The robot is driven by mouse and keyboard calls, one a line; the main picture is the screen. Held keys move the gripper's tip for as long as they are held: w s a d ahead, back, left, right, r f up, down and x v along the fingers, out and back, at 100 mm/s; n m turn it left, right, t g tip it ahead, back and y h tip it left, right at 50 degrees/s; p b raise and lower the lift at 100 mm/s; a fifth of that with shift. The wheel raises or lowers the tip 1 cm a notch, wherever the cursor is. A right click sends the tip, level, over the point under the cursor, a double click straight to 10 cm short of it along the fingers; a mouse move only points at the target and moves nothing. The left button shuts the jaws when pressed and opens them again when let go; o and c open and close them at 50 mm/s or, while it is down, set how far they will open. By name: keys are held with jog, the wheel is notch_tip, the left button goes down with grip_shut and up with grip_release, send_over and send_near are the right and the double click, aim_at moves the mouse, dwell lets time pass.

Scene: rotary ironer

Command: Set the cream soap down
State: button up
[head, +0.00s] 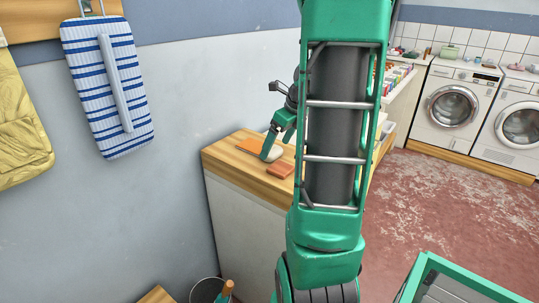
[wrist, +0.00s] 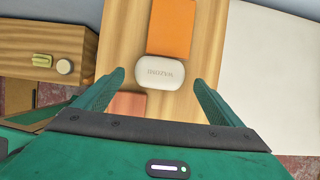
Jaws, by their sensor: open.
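The cream soap (wrist: 160,73) is an oval bar with lettering on top. It lies on the wooden counter (wrist: 119,60) between my gripper's fingers in the wrist view, with a gap to each finger. My gripper (wrist: 152,90) is open and is not touching the soap there. In the head view my gripper (head: 270,149) is low over the counter's far part, and the soap (head: 274,153) shows partly behind a finger.
An orange flat piece (wrist: 172,28) lies just beyond the soap, and a reddish-brown block (wrist: 127,104) lies on the near side. They also show in the head view. A waste bin (head: 207,291) stands on the floor by the counter.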

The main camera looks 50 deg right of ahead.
jog(key=shift+x, duration=1.35)
jog(key=c, duration=1.3)
jog(key=shift+r, duration=0.15)
